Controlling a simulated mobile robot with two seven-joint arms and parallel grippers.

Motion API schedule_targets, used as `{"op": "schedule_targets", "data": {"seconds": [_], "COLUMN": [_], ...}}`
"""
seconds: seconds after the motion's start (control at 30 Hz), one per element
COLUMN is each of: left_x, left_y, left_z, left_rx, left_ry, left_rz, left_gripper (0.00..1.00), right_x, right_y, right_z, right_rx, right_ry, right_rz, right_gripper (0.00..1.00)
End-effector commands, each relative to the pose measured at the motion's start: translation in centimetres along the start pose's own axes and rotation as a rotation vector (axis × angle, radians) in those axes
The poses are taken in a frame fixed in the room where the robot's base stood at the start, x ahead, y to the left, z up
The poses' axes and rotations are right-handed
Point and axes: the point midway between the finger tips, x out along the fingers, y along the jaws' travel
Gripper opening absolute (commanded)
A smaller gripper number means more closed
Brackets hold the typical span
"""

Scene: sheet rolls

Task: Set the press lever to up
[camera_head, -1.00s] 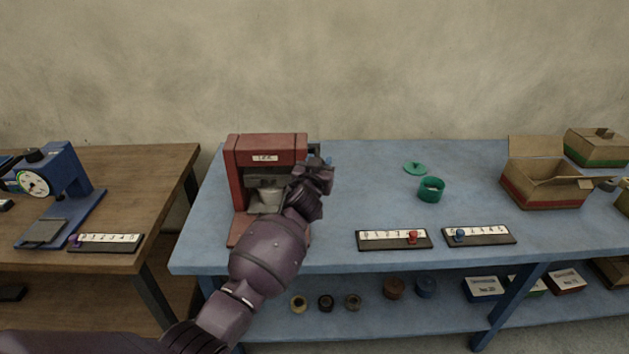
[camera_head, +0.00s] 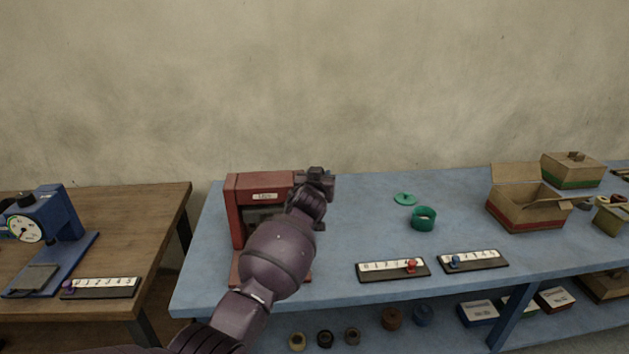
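The red press (camera_head: 262,188) stands at the left end of the blue table. Its front carries a white label. My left arm comes in from the lower left and covers much of the press's front and right side. My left gripper (camera_head: 318,181) is at the press's upper right side, about level with its top. The fingers are small, dark and pointed away, so I cannot tell whether they are open or shut. The press lever is mostly hidden behind the gripper; only a small bluish bit shows beside it. My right gripper is out of view.
The blue table (camera_head: 350,225) is clear right of the press. Beyond are two slider strips (camera_head: 392,270) (camera_head: 473,261), a green round container (camera_head: 423,218), its lid (camera_head: 404,198) and an open cardboard box (camera_head: 527,209). A blue dial device (camera_head: 45,225) stands on the wooden table.

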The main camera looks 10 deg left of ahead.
Motion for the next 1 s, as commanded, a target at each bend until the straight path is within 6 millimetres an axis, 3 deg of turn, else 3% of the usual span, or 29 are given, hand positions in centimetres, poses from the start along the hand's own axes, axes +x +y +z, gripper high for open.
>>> {"op": "schedule_targets", "data": {"seconds": [0.5, 0.53, 0.67, 1.0], "left_x": [0.1, 0.1, 0.1, -0.1], "left_y": [0.5, 0.5, 0.5, 0.2], "left_z": [-0.5, -0.5, -0.4, -0.2], "left_rx": [-0.004, -0.004, -0.003, -0.002], "left_ry": [0.009, 0.008, 0.006, 0.002], "left_rz": [0.008, 0.008, 0.006, 0.002], "left_gripper": [0.0, 0.38, 0.58, 0.58], "right_x": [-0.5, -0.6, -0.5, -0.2], "right_y": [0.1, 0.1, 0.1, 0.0], "right_z": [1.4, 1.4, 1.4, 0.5], "right_rx": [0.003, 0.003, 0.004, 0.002], "right_ry": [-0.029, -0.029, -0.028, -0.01], "right_rz": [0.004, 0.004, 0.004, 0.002], "right_gripper": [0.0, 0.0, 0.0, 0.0]}}
